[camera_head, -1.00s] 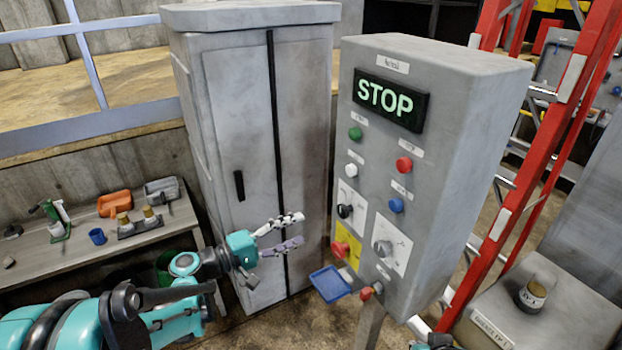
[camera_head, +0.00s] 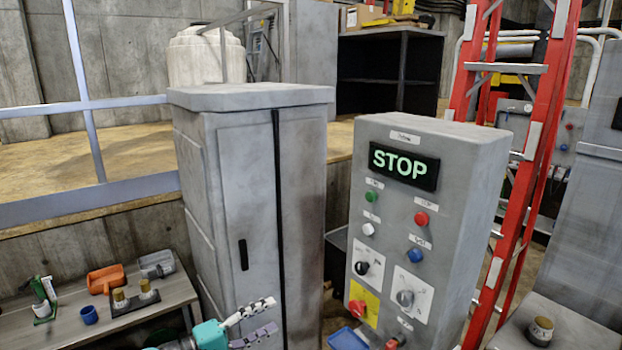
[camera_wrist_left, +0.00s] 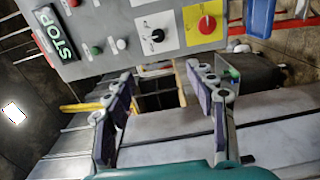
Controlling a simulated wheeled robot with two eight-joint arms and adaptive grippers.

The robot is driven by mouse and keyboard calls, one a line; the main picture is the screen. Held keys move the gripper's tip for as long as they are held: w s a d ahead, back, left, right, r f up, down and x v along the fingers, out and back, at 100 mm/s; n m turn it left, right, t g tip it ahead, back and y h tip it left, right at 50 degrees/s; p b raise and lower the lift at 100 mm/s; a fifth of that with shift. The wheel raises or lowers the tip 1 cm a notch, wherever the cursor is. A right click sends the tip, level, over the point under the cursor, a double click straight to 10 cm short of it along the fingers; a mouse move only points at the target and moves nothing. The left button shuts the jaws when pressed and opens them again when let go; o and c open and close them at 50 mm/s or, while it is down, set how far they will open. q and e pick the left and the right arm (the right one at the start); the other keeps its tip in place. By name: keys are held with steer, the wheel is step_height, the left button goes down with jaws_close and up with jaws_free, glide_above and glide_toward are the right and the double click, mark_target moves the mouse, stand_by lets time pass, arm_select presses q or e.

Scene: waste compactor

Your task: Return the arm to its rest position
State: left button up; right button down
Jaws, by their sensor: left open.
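My left gripper (camera_head: 252,325) is at the bottom edge of the head view, in front of the grey cabinet (camera_head: 252,200). Its fingers are apart and nothing is between them. The left wrist view also shows the open fingers (camera_wrist_left: 160,100), with the control panel (camera_wrist_left: 110,40) beyond them. In the head view the grey control panel (camera_head: 440,190), with its lit STOP sign (camera_head: 404,166), stands to the right of the gripper and apart from it. Most of my left arm is out of the head view. My right gripper does not show.
A bench (camera_head: 100,325) at the left holds an orange tray (camera_head: 105,278), a blue cup (camera_head: 89,315) and small tools. A red ladder (camera_head: 535,140) stands behind the panel. A blue tray (camera_head: 347,338) hangs at the panel's lower left. A pedestal (camera_head: 575,330) stands at right.

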arm_select(q)
steer(key=s+d+f+m+g+y+b, duration=0.3)
steer(key=s+f+y+b, duration=0.25)
steer(key=s+f, duration=0.5)
steer(key=s+a+f+m+y+b, duration=0.4)
steer(key=s+a+f+y+b, duration=0.1)
steer(key=s+a+f+y, duration=0.4)
steer(key=shift+s+a+f, duration=0.25)
steer(key=shift+a+f, duration=0.15)
steer(key=shift+f, duration=0.35)
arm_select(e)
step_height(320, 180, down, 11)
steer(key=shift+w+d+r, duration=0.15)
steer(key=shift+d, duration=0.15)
